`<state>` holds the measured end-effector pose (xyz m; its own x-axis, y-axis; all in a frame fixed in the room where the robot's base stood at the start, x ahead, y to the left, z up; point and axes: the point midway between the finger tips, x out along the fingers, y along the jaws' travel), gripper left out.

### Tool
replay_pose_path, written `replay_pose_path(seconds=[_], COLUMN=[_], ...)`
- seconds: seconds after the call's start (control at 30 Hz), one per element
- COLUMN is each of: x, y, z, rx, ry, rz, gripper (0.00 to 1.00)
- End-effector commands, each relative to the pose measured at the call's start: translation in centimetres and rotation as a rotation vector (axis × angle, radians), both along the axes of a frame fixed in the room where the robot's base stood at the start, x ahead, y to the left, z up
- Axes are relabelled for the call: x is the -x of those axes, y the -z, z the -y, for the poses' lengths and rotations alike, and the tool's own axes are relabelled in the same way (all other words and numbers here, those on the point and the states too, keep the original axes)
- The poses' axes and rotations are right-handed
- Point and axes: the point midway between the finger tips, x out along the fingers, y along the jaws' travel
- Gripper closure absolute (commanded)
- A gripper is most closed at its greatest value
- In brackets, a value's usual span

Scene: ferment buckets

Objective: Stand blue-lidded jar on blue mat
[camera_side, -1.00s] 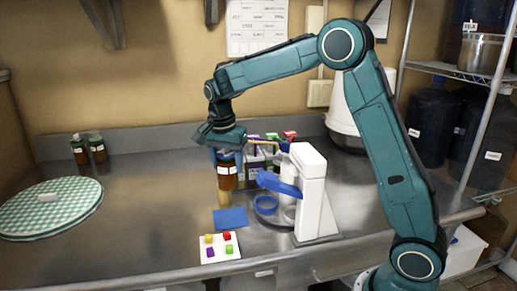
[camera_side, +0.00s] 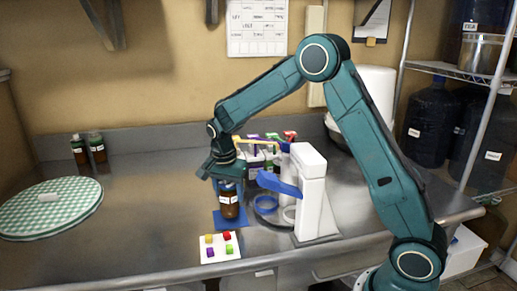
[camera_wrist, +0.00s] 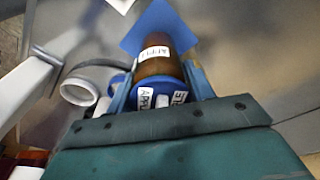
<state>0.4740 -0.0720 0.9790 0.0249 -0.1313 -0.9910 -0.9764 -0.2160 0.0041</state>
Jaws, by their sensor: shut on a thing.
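The blue-lidded jar (camera_side: 230,207) is brown with a white label and is upright, low over the blue mat (camera_side: 220,221). I cannot tell whether its base touches the mat. My gripper (camera_side: 228,184) is above it, its fingers shut on the blue lid. In the wrist view the blue lid (camera_wrist: 160,93) with white labels sits between my gripper's two blue fingers (camera_wrist: 160,88), with the brown jar body (camera_wrist: 158,64) beyond it. The blue mat shows past the jar in the wrist view (camera_wrist: 150,22). The jar hides part of the mat.
A white stand with a blue lever (camera_side: 310,190) is close on the right, with rings (camera_side: 267,204) at its foot. A white card with coloured cubes (camera_side: 219,247) lies in front. Several coloured-top bottles (camera_side: 265,150) stand behind.

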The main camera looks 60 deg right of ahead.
Motion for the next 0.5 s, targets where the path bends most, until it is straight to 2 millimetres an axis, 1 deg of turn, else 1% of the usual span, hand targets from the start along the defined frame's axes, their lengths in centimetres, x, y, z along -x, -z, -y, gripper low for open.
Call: replay_pose_path(seconds=[0.03,0.13,0.5], x=[-0.01,0.01,-0.02], y=[0.47,1.02,1.23], z=[0.02,0.02,0.02], rx=[0.000,0.000,0.001], ry=[0.000,0.000,0.000], rz=[0.001,0.001,0.002], gripper=[0.80,0.80,0.80])
